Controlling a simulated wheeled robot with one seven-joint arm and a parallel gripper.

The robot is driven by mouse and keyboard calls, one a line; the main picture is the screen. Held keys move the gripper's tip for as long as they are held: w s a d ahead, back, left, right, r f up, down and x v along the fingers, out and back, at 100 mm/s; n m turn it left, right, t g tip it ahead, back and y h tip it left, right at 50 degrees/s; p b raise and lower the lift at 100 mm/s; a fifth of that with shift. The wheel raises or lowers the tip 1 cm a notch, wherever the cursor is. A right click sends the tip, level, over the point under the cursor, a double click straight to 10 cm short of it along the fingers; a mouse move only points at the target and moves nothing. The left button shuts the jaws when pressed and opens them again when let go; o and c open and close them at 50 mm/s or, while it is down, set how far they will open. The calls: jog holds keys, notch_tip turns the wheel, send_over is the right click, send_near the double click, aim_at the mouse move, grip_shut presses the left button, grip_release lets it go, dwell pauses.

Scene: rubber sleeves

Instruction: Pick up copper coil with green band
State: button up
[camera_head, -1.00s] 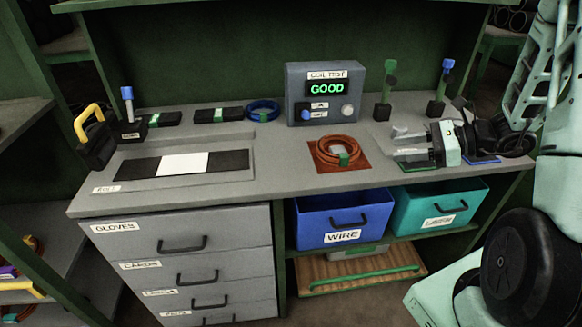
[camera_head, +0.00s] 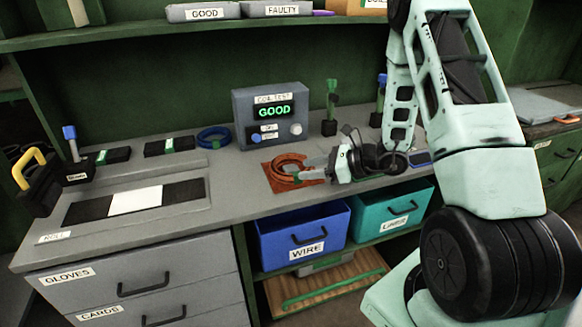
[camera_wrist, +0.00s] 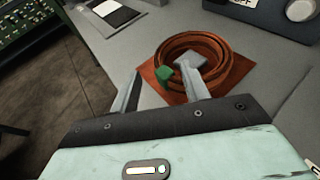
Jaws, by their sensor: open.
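The copper coil (camera_head: 284,161) lies flat on a square copper-brown pad on the workbench, in front of the coil test box. In the wrist view the coil (camera_wrist: 221,57) shows its green band (camera_wrist: 165,75) on the near left side. My gripper (camera_head: 312,172) is at the coil's right side in the head view and partly covers it. In the wrist view my gripper (camera_wrist: 160,72) has its fingers apart. The right fingertip overlaps the coil's middle in the picture, and the left finger is outside the coil. The green band shows between them. I cannot tell whether either finger touches.
The coil test box (camera_head: 270,115) reads GOOD behind the coil. A blue coil (camera_head: 214,137) lies to the left. Green-handled (camera_head: 331,105) and blue-handled (camera_head: 381,97) upright tools stand behind. The blue WIRE bin (camera_head: 303,238) and teal bin (camera_head: 391,215) sit below the bench edge.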

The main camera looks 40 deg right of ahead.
aim_at(288, 174)
jog(key=p+x, duration=0.1)
jog(key=x, duration=0.4)
jog(key=shift+s+a+f, duration=0.1)
jog(key=shift+a+f, duration=0.05)
jog(key=shift+f, duration=0.05)
jog(key=shift+s, duration=0.1)
grip_shut()
